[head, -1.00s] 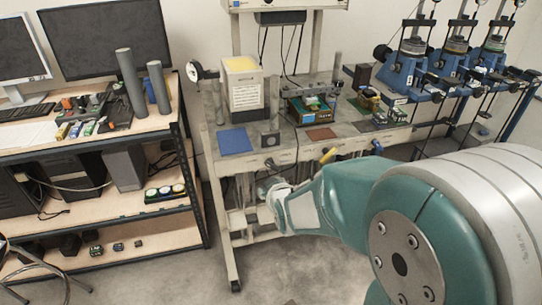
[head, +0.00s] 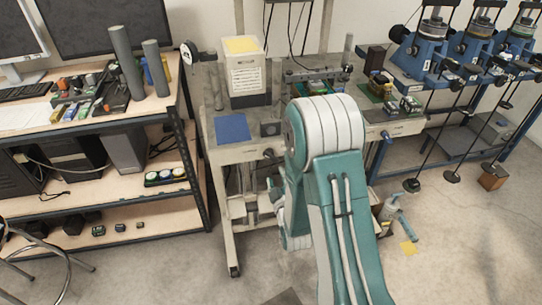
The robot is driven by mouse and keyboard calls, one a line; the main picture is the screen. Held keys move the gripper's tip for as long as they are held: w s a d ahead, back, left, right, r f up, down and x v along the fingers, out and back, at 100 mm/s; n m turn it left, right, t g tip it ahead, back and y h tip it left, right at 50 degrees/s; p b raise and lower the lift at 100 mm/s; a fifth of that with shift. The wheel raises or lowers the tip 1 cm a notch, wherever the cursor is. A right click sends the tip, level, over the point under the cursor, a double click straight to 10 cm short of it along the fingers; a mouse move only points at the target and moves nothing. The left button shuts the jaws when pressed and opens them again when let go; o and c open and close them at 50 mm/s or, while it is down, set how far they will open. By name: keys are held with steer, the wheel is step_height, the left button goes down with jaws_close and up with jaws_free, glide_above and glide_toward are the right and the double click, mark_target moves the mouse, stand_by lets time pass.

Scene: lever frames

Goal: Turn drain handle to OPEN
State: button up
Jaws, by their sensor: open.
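A handle with a dark grip (head: 268,153) and a blue handle (head: 386,138) stick out from the front edge of the workbench (head: 240,153). I cannot tell which one is the drain handle, and no OPEN mark is readable. My arm rises in front of the bench and hides the stretch between these two handles. My gripper is hidden behind my own arm, so I cannot see its fingers or its place relative to the handles.
A small metal device with a blue-green lever (head: 397,215) stands low, right of my arm. A wooden shelf unit (head: 115,210) stands at left. Blue lever machines (head: 430,60) stand at right with hanging weights. Floor is clear at lower right.

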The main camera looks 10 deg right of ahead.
mark_target(271, 159)
steer(key=w, duration=0.9)
jaws_close()
